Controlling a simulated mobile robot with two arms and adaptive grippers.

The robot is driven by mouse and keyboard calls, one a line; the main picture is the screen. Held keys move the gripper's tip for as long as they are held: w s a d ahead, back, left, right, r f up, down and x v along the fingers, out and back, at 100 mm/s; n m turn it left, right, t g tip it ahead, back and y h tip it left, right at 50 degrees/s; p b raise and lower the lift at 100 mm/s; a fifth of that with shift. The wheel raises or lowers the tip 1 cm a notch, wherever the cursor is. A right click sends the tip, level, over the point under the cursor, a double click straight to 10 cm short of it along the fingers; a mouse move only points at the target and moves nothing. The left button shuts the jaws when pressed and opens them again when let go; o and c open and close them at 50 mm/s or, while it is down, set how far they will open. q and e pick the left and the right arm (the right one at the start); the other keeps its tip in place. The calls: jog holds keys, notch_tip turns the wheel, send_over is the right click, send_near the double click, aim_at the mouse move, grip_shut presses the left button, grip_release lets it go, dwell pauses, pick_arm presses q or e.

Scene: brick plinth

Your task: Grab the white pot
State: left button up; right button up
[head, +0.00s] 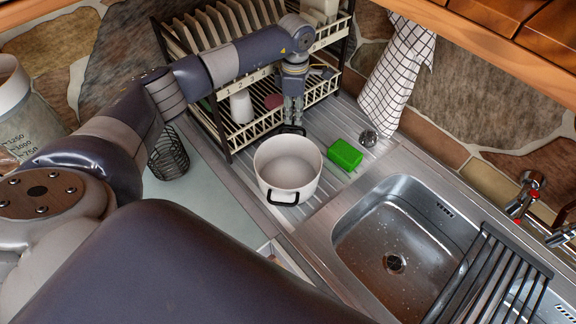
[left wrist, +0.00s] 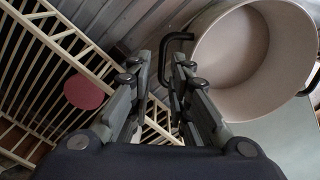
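The white pot (head: 288,172) stands upright and empty on the ribbed steel drainboard, with one black handle towards me and one on its far side. In the left wrist view the pot (left wrist: 245,60) fills the upper right. My left gripper (head: 292,120) points down at the far handle, at the front of the dish rack. In the left wrist view its fingers (left wrist: 161,65) are apart, and the black handle (left wrist: 165,62) shows between them, close to the right finger. I cannot tell whether they touch. My right gripper is not in view.
The dish rack (head: 228,148) with plates and cups stands close behind the gripper. A green sponge (head: 345,155) lies right of the pot, before the sink (head: 385,235). A black mesh cup (head: 168,155) stands on the left. A checked towel (head: 398,75) hangs at the back.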

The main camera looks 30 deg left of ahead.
pick_arm(q)
jog(key=f, duration=0.2)
jog(key=f+b, duration=0.1)
jog(key=f, duration=0.1)
jog(key=shift+s, duration=0.2)
jog(key=shift+w, duration=0.1)
jog(key=shift+r, duration=0.1)
grip_shut()
jog(key=shift+r, duration=0.1)
